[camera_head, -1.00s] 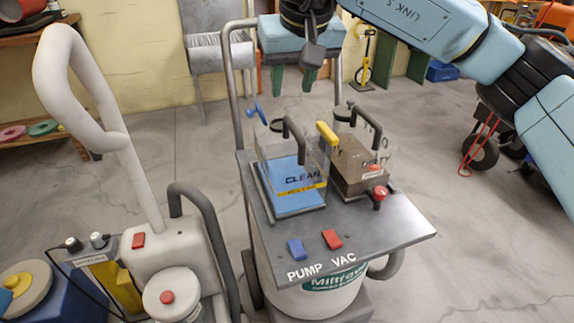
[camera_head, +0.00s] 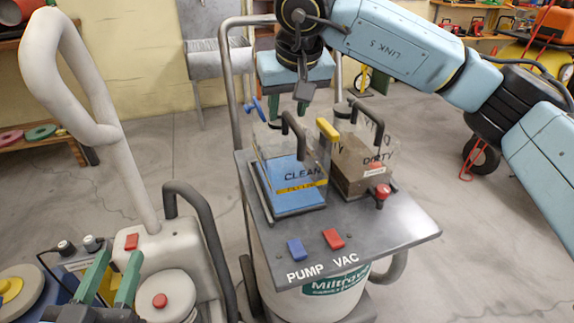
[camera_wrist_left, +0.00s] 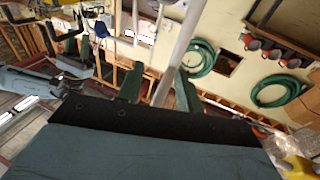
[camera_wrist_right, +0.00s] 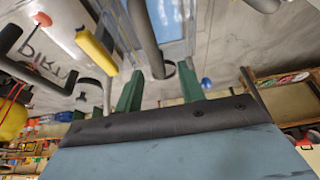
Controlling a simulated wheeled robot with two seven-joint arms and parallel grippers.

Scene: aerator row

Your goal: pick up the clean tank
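The clean tank (camera_head: 301,196) is a clear box with blue liquid, a yellow band, the word CLEAN and a black handle (camera_head: 293,124). It stands upright on the left of the cart's grey top. My right gripper (camera_head: 284,106) is open and empty, near the handle from behind. In the right wrist view, the handle (camera_wrist_right: 147,40) shows in line with the gap between its green fingers (camera_wrist_right: 160,88); contact cannot be told. My left gripper (camera_head: 118,262) is open and empty at the lower left, away from the tank. It also shows open in the left wrist view (camera_wrist_left: 158,88).
The dirty tank (camera_head: 352,178) with brown liquid stands close on the right. A yellow handle (camera_head: 328,130) rises between the tanks. Blue (camera_head: 297,250) and red (camera_head: 333,238) switches sit in front. A white machine (camera_head: 170,255) stands left of the cart (camera_head: 405,232).

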